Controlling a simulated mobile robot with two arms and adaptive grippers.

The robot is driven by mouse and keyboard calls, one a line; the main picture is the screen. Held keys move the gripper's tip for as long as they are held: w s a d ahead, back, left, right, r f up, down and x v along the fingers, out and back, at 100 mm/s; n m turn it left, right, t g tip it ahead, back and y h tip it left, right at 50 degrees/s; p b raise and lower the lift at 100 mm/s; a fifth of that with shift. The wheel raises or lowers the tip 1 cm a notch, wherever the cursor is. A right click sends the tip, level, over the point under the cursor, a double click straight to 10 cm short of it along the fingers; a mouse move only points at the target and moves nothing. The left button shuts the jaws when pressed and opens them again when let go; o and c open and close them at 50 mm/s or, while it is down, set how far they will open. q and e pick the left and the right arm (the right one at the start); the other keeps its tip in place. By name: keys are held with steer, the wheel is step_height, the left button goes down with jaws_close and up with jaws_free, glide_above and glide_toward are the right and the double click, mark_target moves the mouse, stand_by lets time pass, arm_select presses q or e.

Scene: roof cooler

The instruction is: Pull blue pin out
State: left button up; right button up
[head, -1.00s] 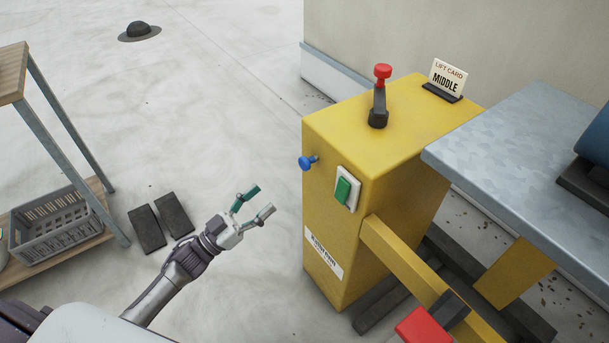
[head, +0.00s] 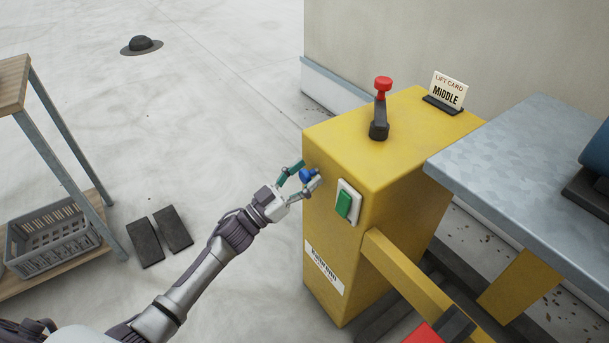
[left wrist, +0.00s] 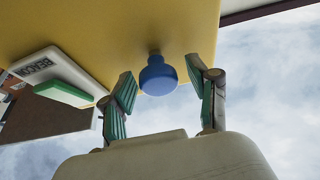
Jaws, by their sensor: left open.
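The blue pin (head: 307,175) sticks out from the left face of the yellow lift housing (head: 327,225). My left gripper (head: 303,177) is at the pin with its fingers open, one on each side of the knob. In the left wrist view the blue pin (left wrist: 158,76) stands between the tips of my open left gripper (left wrist: 162,90), with a visible gap to the fingers. The pin's stem still enters the yellow face there. My right gripper is not in view.
A green rocker switch (head: 348,203) sits right of the pin on the same housing. A red-knobbed lever (head: 381,108) and a MIDDLE card (head: 447,92) stand on top. A metal platform (head: 510,150) is at right. A shelf with a grey crate (head: 50,240) is at left.

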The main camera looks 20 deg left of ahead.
mark_target(302, 173)
arm_select(q)
jaws_close()
stand_by(0.3)
steer(key=s+a+p, duration=0.1)
steer(key=s+a, duration=0.1)
steer(key=s, duration=0.1)
steer(key=shift+a+f+p, duration=0.1)
steer(key=shift+a+p, duration=0.05)
steer(key=shift+p, duration=0.25)
steer(key=shift+c, duration=2.1)
jaws_free()
steer(key=o, duration=0.4)
steer(key=shift+s+a, duration=0.1)
